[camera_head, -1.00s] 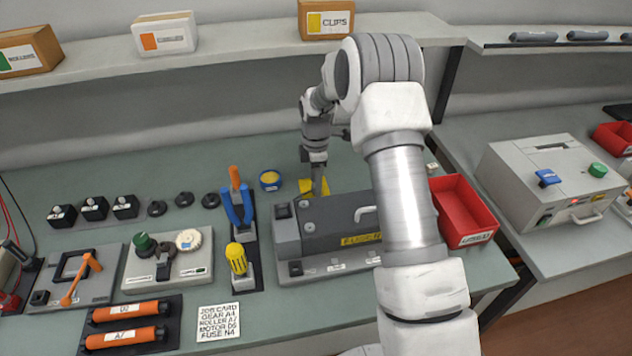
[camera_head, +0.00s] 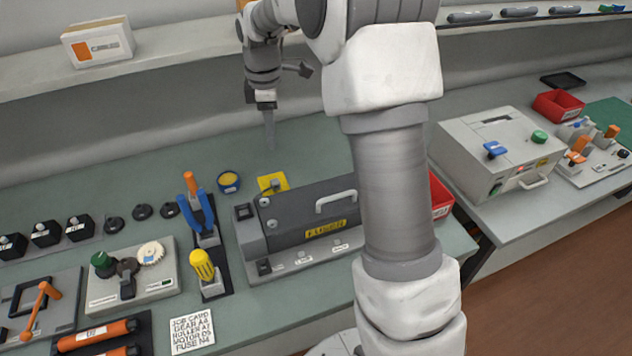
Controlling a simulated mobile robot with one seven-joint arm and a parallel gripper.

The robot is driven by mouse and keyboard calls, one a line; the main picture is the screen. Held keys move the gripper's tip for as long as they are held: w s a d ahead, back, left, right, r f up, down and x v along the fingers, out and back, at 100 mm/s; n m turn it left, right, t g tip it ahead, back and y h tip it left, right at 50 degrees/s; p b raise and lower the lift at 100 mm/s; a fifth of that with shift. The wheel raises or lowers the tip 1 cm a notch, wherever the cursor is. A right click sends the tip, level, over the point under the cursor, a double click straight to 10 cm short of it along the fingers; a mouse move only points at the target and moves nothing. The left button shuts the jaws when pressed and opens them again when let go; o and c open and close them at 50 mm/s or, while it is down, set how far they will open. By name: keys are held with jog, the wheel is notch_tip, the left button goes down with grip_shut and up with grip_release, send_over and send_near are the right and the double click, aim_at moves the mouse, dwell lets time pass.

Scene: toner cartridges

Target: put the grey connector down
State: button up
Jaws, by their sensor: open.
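My gripper (camera_head: 270,140) points down above the back of the bench, behind the yellow pad, and is open. I see nothing held between its fingers. A small grey piece, seemingly the grey connector (camera_head: 276,186), sits on the yellow pad (camera_head: 265,181) behind the fuser unit. It is too small to make out its shape. My gripper is above it and apart from it. The dark grey fuser unit (camera_head: 290,215) with a light handle stands just in front of the pad. My arm hides part of the bench to the right.
A blue cup with yellow contents (camera_head: 229,182) stands left of the pad. A red bin (camera_head: 441,196) is partly behind my arm. The bench behind the pad is clear.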

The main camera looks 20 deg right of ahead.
jog(key=s+r+m+t, duration=0.2)
jog(key=s+r+m, duration=0.35)
jog(key=s, duration=0.55)
jog(key=s+r+m+t, duration=0.1)
jog(key=s+r+m, duration=0.5)
jog(key=s, duration=0.6)
jog(key=s+f+m+t, duration=0.1)
jog(key=s+m, duration=0.2)
jog(key=s, duration=0.4)
jog(key=shift+s+f+m+t, duration=0.15)
jog(key=shift+f+m+t, duration=0.1)
jog(key=shift+m+t, duration=0.1)
jog(key=shift+d, duration=0.1)
jog(key=shift+c, duration=0.6)
